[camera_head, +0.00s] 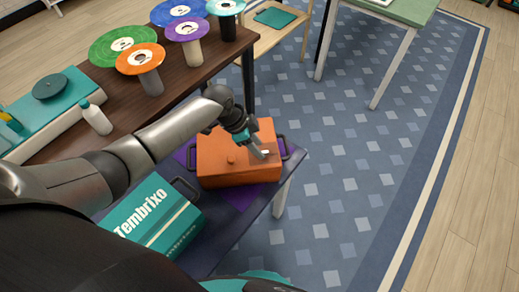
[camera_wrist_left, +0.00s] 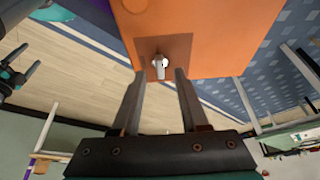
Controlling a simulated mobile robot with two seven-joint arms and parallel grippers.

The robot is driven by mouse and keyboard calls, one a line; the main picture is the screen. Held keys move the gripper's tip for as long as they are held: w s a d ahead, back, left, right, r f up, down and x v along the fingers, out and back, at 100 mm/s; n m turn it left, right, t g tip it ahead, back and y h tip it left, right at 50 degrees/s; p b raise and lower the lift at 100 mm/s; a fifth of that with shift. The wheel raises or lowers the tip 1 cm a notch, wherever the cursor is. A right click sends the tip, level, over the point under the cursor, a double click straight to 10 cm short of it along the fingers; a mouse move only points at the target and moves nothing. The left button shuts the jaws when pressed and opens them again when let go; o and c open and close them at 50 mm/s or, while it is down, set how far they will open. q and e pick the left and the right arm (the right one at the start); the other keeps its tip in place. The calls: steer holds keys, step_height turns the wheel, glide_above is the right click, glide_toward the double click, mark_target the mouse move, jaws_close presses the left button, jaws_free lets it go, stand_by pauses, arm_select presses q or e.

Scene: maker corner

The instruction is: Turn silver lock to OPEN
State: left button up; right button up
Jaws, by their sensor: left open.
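An orange box (camera_head: 235,160) stands on a purple mat on the low table, with side handles and a round knob on top. In the left wrist view its orange face (camera_wrist_left: 205,35) fills the top. The silver lock (camera_wrist_left: 160,66) is a small lever on a darker square plate on that face. My left gripper (camera_wrist_left: 158,75) is open, with its fingertips either side of the lock; I cannot tell whether they touch it. In the head view this gripper (camera_head: 262,152) is at the box's right part. What looks like my right gripper (camera_wrist_left: 20,72) shows at the wrist view's left edge, its jaw state unclear.
A teal "Tembrixo" case (camera_head: 152,218) is left of the box. Behind, a brown table (camera_head: 195,75) carries colored discs on stands, a white bottle (camera_head: 97,118) and a teal-and-white device (camera_head: 60,120). Open patterned carpet (camera_head: 350,190) is to the right.

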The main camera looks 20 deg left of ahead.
arm_select(q)
steer(key=shift+x, duration=1)
jaws_close()
